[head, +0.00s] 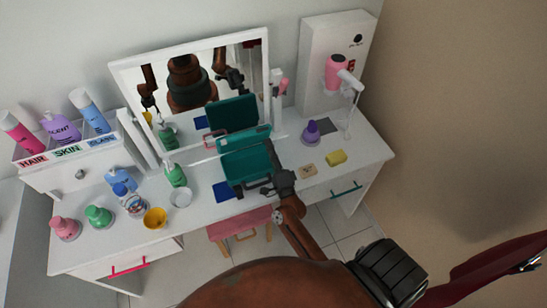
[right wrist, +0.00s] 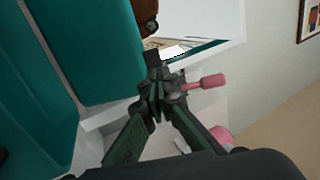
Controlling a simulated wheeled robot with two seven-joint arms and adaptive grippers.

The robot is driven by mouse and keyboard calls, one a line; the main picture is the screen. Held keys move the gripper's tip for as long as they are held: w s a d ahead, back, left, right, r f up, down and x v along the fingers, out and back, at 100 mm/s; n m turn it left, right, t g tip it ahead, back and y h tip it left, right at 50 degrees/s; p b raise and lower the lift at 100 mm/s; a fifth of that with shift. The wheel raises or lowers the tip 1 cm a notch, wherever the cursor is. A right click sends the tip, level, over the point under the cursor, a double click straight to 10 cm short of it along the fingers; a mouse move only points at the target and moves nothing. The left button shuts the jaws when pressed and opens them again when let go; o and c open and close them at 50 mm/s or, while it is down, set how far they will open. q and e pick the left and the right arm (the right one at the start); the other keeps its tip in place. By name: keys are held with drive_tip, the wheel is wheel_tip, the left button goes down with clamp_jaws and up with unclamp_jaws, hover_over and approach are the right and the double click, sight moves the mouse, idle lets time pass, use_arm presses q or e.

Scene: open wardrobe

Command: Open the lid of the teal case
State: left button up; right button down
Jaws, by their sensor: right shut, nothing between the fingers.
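The teal case (head: 248,168) stands on the white dressing table in front of the mirror. Its lid (head: 246,139) appears raised, leaning back towards the mirror. My left gripper shows in no view directly.
Bottles and a yellow bowl (head: 155,218) stand left of the case. A purple bottle (head: 311,132), a yellow sponge (head: 336,158) and a pink hair dryer (head: 338,72) are to the right. A pink stool (head: 240,224) is below the table's front edge. The mirror (head: 180,50) stands behind.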

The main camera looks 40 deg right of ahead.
sight(263, 130)
drive_tip(key=shift+x, duration=1.2)
drive_tip(key=shift+w, duration=0.35)
drive_tip(key=shift+w+d+r, duration=0.1)
drive_tip(key=w+p, duration=0.1)
drive_tip(key=p, duration=0.2)
drive_tip(key=w+r+g+p, duration=0.1)
drive_tip(key=p, duration=0.2)
drive_tip(key=shift+w+d+r, duration=0.15)
drive_tip(key=shift+d+r, duration=0.1)
drive_tip(key=shift+r, duration=0.05)
drive_tip(key=shift+w, duration=0.2)
drive_tip(key=shift+w+d+f, duration=0.1)
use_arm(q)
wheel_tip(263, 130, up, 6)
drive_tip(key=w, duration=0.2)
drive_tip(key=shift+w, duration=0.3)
